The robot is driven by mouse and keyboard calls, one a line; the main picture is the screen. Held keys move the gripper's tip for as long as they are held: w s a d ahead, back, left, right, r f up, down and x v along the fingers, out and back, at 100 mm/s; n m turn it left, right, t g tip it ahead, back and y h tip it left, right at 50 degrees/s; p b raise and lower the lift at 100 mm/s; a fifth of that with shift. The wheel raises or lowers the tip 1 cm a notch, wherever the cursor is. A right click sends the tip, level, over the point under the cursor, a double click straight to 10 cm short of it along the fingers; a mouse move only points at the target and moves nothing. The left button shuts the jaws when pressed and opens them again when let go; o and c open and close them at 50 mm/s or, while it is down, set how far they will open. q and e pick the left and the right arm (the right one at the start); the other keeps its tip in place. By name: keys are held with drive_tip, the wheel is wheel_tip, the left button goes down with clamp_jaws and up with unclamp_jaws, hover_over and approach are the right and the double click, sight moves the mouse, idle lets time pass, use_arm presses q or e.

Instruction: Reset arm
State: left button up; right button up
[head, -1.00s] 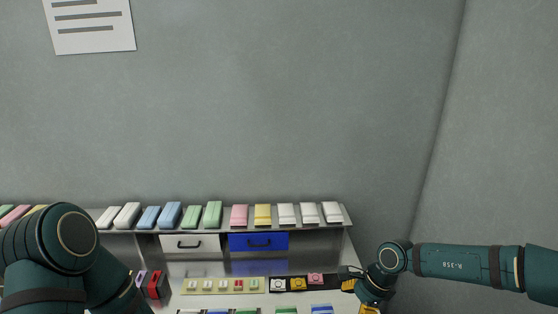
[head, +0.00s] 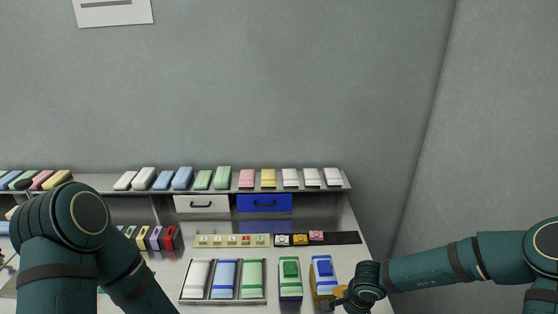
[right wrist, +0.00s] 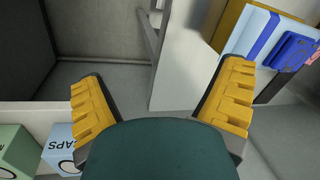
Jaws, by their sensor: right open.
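My right gripper (head: 341,294) is at the end of the arm from the right, low over the right side of the workbench. The right wrist view shows its two yellow-padded fingers (right wrist: 165,92) spread wide with nothing between them. In the head view it is close to a white-and-blue dispenser (head: 323,272); I cannot tell whether they touch. My left arm shows at the lower left, but its gripper is outside the frame.
A tray (head: 223,300) of white, blue and green packs and a green dispenser (head: 290,277) stand on the bench. Behind are button panels, a white drawer (head: 202,204), a blue drawer (head: 264,203) and a shelf of packs. Labelled boxes (right wrist: 62,150) show in the wrist view.

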drive_tip(key=s+a+f+n+y+b, duration=0.3)
drive_tip(key=s+a+f+n+b, duration=0.2)
drive_tip(key=s+a+f+n, duration=0.3)
drive_tip(key=shift+s+a+f+n+y, duration=0.35)
drive_tip(key=shift+s+f+n, duration=1.35)
drive_tip(key=shift+s, duration=1.25)
drive_tip(key=shift+r, duration=0.25)
